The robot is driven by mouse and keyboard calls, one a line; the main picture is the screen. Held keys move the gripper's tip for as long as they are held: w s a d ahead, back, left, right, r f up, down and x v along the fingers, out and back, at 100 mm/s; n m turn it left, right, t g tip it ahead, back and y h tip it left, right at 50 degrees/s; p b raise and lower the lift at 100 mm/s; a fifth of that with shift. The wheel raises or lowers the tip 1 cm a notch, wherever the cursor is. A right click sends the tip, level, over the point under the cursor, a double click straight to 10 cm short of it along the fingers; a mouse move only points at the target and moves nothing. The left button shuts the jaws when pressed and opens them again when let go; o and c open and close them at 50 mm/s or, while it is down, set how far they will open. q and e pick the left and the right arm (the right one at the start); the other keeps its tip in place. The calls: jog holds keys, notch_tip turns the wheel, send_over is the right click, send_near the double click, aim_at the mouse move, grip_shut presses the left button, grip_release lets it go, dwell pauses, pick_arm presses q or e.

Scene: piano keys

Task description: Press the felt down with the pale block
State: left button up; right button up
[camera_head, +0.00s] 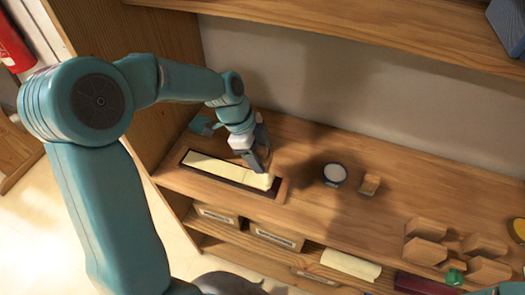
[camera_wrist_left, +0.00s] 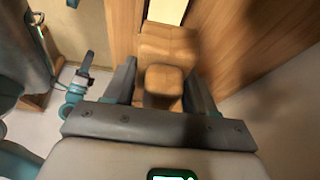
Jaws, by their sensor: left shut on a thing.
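My left gripper (camera_head: 262,165) reaches down over the right end of a long framed recess in the wooden bench. In the left wrist view, the block's narrow upper part (camera_wrist_left: 163,82) sits between the fingers (camera_wrist_left: 160,90), with a wider part (camera_wrist_left: 168,44) beyond. The cream felt strip (camera_head: 212,167) lies in the dark recess; a pale patch of it (camera_wrist_left: 166,10) shows beyond the block. The block's underside is hidden, so I cannot tell whether it touches the felt. My right gripper is not seen.
A dark cup with a white top (camera_head: 335,174) and a small wooden piece (camera_head: 370,184) stand right of the recess. Several wooden holders (camera_head: 425,228) are farther right. Labelled drawers (camera_head: 275,236) and a pale roll (camera_head: 350,265) are below. The bench between cup and holders is mostly clear.

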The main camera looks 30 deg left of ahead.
pick_arm(q)
notch_tip(320, 180, down, 5)
jog(key=b, duration=0.3)
jog(key=shift+f, duration=0.1)
jog(key=shift+w+f, duration=0.15)
jog(key=shift+f, duration=0.25)
jog(key=shift+r, duration=0.1)
dwell(0.3)
jog(key=shift+f+b, duration=0.25)
jog(key=shift+b, duration=0.15)
jog(key=shift+s+f+b, duration=0.2)
jog(key=shift+f+b, duration=0.15)
jog(key=shift+b, duration=0.2)
dwell(2.8)
